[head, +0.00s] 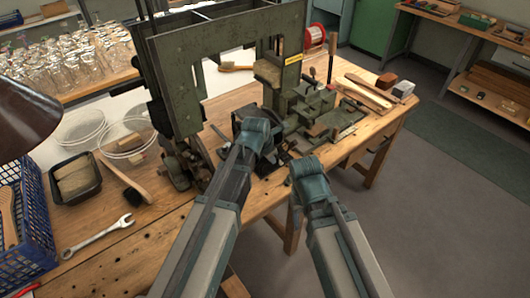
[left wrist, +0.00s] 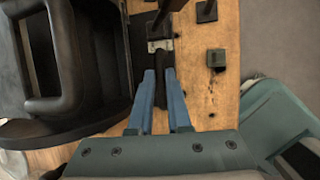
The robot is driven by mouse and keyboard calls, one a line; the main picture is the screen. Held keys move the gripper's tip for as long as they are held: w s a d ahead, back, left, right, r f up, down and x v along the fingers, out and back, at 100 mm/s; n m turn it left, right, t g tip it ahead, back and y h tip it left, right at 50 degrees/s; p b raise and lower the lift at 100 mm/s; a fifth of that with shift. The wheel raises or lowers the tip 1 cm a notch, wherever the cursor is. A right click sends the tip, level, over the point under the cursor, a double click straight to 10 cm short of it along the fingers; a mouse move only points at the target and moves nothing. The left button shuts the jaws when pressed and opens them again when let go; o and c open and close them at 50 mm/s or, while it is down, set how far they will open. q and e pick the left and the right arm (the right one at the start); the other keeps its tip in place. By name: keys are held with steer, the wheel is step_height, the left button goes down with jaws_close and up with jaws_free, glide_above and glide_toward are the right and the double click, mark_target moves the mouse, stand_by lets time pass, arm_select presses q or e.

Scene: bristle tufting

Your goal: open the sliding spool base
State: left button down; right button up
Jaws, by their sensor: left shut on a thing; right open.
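The green tufting machine (head: 180,75) stands on the wooden workbench. My left gripper (head: 258,138) is at its front, low by the black parts near the bench edge. In the left wrist view, its blue fingers (left wrist: 161,78) are shut on a dark bar (left wrist: 161,92), which runs between them towards a small metal bracket (left wrist: 160,45). A large black housing (left wrist: 70,60) lies just left of the fingers. I cannot tell which part is the sliding spool base. My right gripper (head: 303,168) is open and empty beside the left one, over the bench's front edge; its fingertips are mostly hidden.
A red-flanged spool (head: 314,35) is behind the machine. Brushes and wooden pieces (head: 370,95) lie at the bench's right. A wrench (head: 97,236), black tray (head: 76,182) and blue crate (head: 30,215) are at left. The floor at right is open.

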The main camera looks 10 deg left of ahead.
arm_select(q)
steer(key=shift+s+d, duration=0.1)
steer(key=shift+s, duration=0.05)
steer(key=c, duration=0.9)
jaws_free()
steer(key=shift+o, duration=0.2)
steer(key=p+v, duration=1.2)
steer(key=v, duration=0.2)
steer(key=shift+p, duration=0.3)
steer(key=shift+f, duration=0.1)
